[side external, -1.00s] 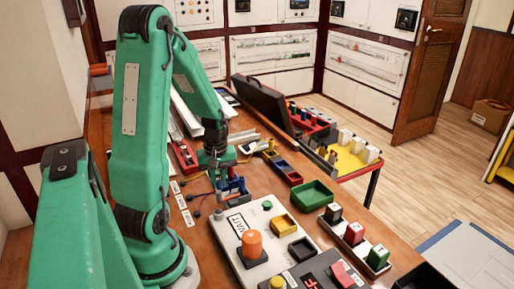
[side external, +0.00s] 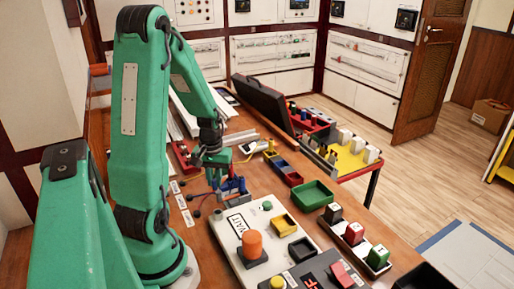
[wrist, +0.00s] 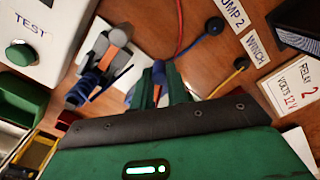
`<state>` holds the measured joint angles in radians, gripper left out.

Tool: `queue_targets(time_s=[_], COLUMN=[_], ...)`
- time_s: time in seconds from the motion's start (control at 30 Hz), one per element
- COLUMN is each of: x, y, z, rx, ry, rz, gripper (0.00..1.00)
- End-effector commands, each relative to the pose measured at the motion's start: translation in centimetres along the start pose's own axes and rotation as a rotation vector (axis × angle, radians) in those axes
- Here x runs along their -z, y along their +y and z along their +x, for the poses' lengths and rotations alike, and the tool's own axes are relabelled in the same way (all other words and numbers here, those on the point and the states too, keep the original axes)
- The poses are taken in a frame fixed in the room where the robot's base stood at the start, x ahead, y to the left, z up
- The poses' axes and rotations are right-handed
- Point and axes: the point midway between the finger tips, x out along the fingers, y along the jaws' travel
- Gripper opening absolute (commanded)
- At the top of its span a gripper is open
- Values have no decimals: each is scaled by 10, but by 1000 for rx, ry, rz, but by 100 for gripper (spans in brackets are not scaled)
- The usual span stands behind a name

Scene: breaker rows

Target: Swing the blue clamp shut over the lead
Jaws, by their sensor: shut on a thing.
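The blue clamp (side external: 233,186) stands on the wooden bench, beside the white panel in the side view. A red lead (wrist: 183,38) and a yellow lead (wrist: 226,80) run close by on the right.
The white panel with a green TEST button (wrist: 20,52) is close on the left in the wrist view. An orange knob (side external: 252,245) stands up nearby.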

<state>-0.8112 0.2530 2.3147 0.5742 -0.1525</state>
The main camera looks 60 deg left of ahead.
Motion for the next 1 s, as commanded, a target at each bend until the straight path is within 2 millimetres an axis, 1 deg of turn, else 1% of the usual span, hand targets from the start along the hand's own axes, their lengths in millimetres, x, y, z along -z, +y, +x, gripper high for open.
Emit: queue_targets(time_s=[0.4, 0.6, 0.8, 1.0], x=[8, 12, 15, 16], y=[-12, -16, -18, -18], z=[-1, -1, -1, -1], rx=[0, 1, 1, 1], ry=[3, 3, 3, 4], rz=[387, 534, 626, 663], gripper=[0, 0, 0, 0])
